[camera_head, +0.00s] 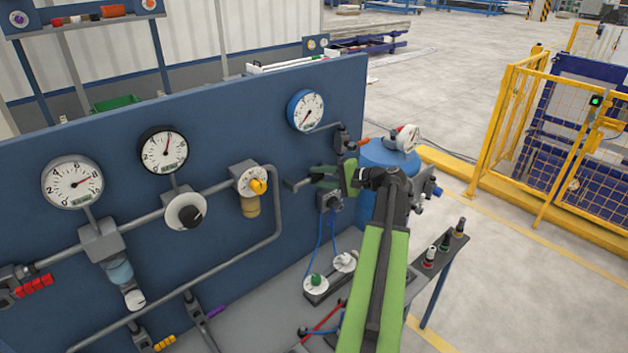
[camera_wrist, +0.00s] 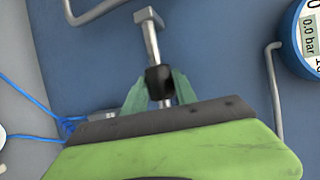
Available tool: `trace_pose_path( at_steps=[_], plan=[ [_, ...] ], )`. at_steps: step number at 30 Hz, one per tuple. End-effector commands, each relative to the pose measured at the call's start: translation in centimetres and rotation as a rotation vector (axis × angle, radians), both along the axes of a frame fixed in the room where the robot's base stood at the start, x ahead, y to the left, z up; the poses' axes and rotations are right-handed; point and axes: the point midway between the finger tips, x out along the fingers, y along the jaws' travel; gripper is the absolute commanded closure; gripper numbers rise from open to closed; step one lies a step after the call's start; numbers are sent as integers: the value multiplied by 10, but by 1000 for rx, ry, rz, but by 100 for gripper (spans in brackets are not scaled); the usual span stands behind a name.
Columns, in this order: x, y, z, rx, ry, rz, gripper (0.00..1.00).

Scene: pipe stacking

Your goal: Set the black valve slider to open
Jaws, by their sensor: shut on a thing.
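The black valve slider (camera_wrist: 159,79) is a short dark collar around a grey metal pipe (camera_wrist: 151,38) in the wrist view. My gripper (camera_wrist: 160,92) is shut on it, with one green finger on each side. In the head view my gripper (camera_head: 325,178) is at the right part of the blue panel, below the blue-rimmed gauge. There the slider is hard to make out behind the gripper. The blue-rimmed gauge (camera_head: 306,111) shows partly at the right edge of the wrist view, where its display reads 0.0 bar.
Blue hoses (camera_head: 320,243) hang below my gripper. A blue tank (camera_head: 385,157) stands behind my arm.

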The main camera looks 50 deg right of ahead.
Motion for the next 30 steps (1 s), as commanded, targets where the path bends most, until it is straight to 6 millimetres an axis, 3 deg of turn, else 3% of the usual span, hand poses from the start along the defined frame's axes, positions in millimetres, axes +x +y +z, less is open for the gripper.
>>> trace_pose_path(
  at_steps=[4,5,10,21,26,30],
  plan=[
    [0,-3,1,-4,-5,-12,100],
    [0,-4,1,-4,-5,-13,65],
    [-1,-3,1,-3,-4,-11,45],
    [-8,-4,4,-2,-3,-9,45],
    [-39,-14,14,-1,-3,-13,45],
    [-77,-25,24,-2,-3,-13,45]
  ],
)
